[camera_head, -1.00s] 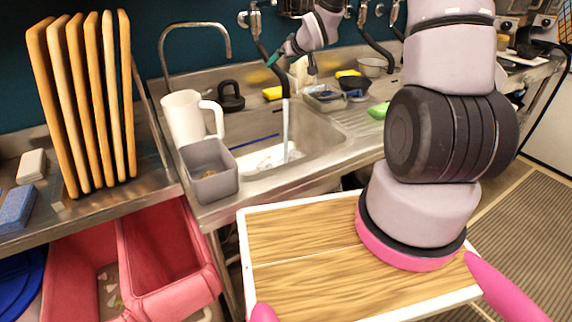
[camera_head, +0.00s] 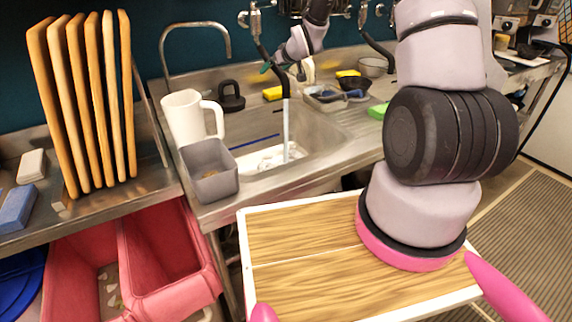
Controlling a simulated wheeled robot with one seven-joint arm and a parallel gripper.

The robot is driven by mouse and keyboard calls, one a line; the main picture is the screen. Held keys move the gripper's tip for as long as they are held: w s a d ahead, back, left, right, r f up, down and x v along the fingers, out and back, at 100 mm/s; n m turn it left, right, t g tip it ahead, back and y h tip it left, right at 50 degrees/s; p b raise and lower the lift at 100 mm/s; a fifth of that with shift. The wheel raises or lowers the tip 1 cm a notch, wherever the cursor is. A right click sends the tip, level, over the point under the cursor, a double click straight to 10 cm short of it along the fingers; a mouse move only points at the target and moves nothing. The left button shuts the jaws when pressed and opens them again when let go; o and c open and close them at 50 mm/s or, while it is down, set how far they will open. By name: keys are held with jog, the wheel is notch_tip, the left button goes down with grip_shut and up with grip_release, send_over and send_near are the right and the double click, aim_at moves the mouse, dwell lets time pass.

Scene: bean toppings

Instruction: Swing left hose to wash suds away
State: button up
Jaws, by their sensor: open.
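The left hose (camera_head: 256,38) is a black spray hose that hangs from a metal fitting on the back wall, its lower end over the sink. A thin stream of water (camera_head: 286,120) falls from its end into the sink basin (camera_head: 240,135). White suds (camera_head: 270,160) lie on the basin floor around where the water lands. My gripper (camera_head: 267,67) is at the hose, small in the picture, with a green tip just left of the hose's lower part. Its fingers are apart; whether they touch the hose is unclear.
A white pitcher (camera_head: 186,118) and a grey square container (camera_head: 208,172) stand at the sink's left edge. A second black hose (camera_head: 376,50) hangs to the right. A black bowl (camera_head: 352,84), a tray and sponges sit behind the sink. Cutting boards (camera_head: 84,100) stand far left.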

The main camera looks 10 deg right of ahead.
jog(key=a, duration=0.6)
jog(key=shift+s+a, duration=0.15)
jog(key=shift+s, duration=0.3)
jog(key=shift+a, duration=0.1)
jog(key=v, duration=0.9)
dwell(0.5)
dwell(0.6)
